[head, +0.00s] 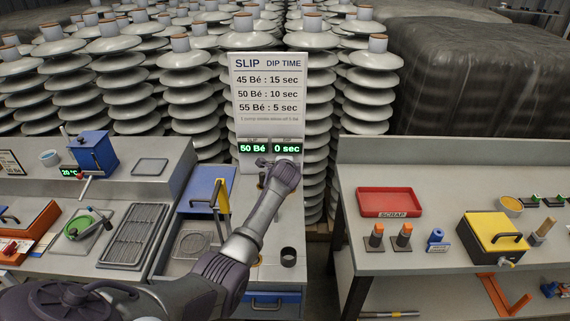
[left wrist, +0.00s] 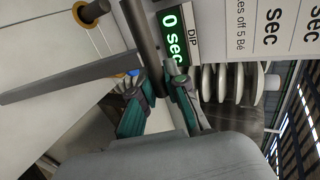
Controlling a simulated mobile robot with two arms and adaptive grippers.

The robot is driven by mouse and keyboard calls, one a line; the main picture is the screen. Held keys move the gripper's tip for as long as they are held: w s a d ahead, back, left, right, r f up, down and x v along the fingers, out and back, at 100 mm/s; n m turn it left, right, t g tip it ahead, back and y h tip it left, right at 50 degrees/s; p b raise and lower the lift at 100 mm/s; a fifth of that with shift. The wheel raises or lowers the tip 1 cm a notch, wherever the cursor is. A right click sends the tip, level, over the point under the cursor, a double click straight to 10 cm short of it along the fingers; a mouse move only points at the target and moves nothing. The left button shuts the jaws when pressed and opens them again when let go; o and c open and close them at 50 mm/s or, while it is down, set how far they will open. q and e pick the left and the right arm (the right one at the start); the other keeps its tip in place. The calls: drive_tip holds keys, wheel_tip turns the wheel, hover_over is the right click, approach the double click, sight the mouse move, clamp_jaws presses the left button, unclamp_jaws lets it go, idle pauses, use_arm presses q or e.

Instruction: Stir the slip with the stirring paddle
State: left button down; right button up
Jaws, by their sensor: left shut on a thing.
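My left gripper (head: 272,165) is high above the bench with the blue-lidded bay, in front of the digital readout. In the left wrist view its teal fingers (left wrist: 160,105) are shut on a dark rod (left wrist: 146,40), which looks like the stirring paddle's handle. A long grey bar (left wrist: 70,82) runs left from near the fingers; I cannot tell whether it belongs to the rod. In the head view my arm hides most of the held thing. The slip itself cannot be made out. My right gripper is not in view.
The slip sign (head: 267,85) and readout (head: 270,149) stand behind, before insulator stacks (head: 184,80). The bench holds a blue lid (head: 205,190) and a dark cup (head: 288,257). A red scrap tray (head: 390,202) and yellow-lidded box (head: 494,236) occupy the right bench; a gap separates the benches.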

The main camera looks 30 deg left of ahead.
use_arm(q)
drive_tip(key=c, duration=1.2)
unclamp_jaws()
drive_tip(key=shift+s, duration=0.1)
drive_tip(key=v, duration=1.1)
drive_tip(key=shift+s+d+r, duration=0.15)
drive_tip(key=shift+s, duration=0.15)
